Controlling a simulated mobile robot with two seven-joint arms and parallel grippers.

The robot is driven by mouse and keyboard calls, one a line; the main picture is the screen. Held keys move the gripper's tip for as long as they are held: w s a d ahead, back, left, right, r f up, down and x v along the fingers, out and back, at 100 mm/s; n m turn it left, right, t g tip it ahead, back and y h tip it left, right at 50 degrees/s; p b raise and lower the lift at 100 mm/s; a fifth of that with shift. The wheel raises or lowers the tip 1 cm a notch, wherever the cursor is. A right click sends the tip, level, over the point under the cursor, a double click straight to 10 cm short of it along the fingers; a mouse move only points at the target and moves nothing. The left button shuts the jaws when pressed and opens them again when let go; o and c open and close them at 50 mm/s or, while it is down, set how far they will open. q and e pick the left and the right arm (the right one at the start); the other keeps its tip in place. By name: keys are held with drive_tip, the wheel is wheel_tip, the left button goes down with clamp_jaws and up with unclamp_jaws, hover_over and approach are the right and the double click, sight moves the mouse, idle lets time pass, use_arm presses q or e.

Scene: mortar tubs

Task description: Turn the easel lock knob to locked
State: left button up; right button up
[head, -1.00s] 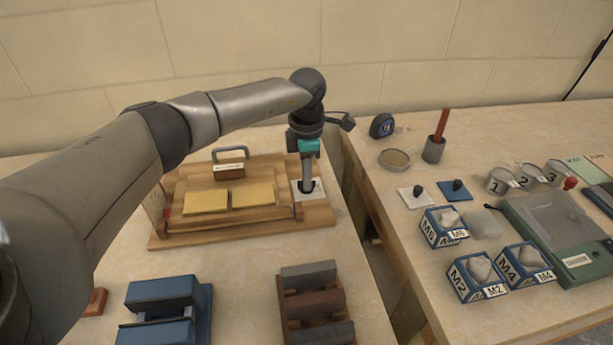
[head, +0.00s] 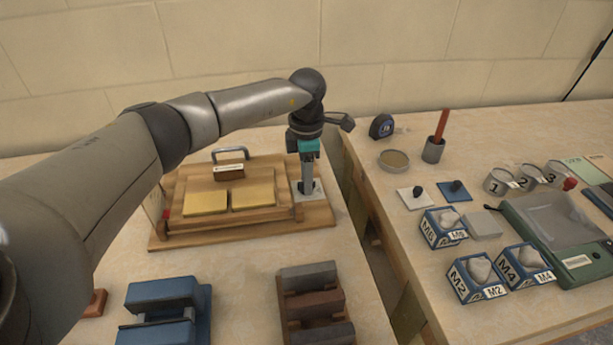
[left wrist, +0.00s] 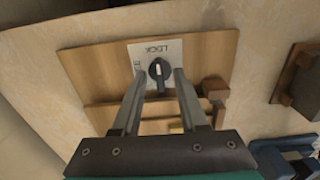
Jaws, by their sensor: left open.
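The easel lock knob (left wrist: 159,76) is black with a short white mark. It sits on a white plate (left wrist: 143,52) that carries the word LOCK above the knob and another, unreadable word at its left. The white mark runs nearly up and down in the left wrist view. My left gripper (head: 307,188) is open and points down at the plate at the right end of the wooden easel (head: 160,240). Its fingers stand on either side of the knob; I cannot tell if either touches it. In the head view the fingers largely hide the knob. My right gripper is not in view.
Two yellow pads (head: 206,202) lie on the easel board. A blue block holder (head: 165,292) and a rack of bricks (head: 315,302) stand in front. A gap parts this table from the right one, which holds labelled tubs (head: 477,279) and a green scale (head: 560,250).

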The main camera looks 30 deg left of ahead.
use_arm(q)
wheel_tip(320, 180, up, 15)
drive_tip(key=p, duration=0.2)
drive_tip(key=shift+r, duration=0.1)
idle(0.5)
